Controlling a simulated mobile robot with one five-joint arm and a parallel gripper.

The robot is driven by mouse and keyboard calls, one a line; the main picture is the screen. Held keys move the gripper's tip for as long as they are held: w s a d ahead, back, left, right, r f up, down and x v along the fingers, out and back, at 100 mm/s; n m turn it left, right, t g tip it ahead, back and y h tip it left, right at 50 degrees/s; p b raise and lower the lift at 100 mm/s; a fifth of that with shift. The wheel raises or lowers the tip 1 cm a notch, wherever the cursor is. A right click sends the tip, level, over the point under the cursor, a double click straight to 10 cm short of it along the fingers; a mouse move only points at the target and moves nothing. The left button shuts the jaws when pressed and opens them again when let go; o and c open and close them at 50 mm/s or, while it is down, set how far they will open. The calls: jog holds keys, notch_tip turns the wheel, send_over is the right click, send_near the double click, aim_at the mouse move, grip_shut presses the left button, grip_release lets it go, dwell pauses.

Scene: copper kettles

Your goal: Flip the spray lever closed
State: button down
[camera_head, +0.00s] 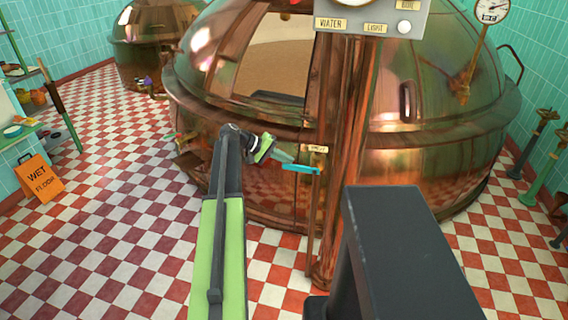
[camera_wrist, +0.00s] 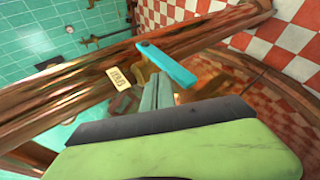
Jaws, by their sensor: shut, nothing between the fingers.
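The spray lever is a teal bar (camera_head: 300,168) on a vertical copper pipe in front of the big kettle, just below a small cream label (camera_head: 315,149). In the head view it lies nearly level, pointing left from the pipe. The lever (camera_wrist: 167,64) and label (camera_wrist: 119,78) also show in the wrist view, with the lever slanting across the pipe. My gripper (camera_head: 288,160) is shut and empty, its tips right at the lever's left part. In the wrist view the grey-green fingers (camera_wrist: 158,88) end beside the lever; I cannot tell whether they touch it.
The large copper kettle (camera_head: 420,150) fills the space behind the pipe. A control box (camera_head: 375,18) with WATER and LIGHT labels is above. An orange wet-floor sign (camera_head: 40,178) stands at left. The checkered floor at left is mostly clear.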

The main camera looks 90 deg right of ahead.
jog(key=r+p+v, duration=0.1)
jog(key=p+v, duration=0.5)
jog(key=v, duration=0.6)
jog(key=shift+s+d, duration=0.2)
jog(key=shift+s, duration=0.2)
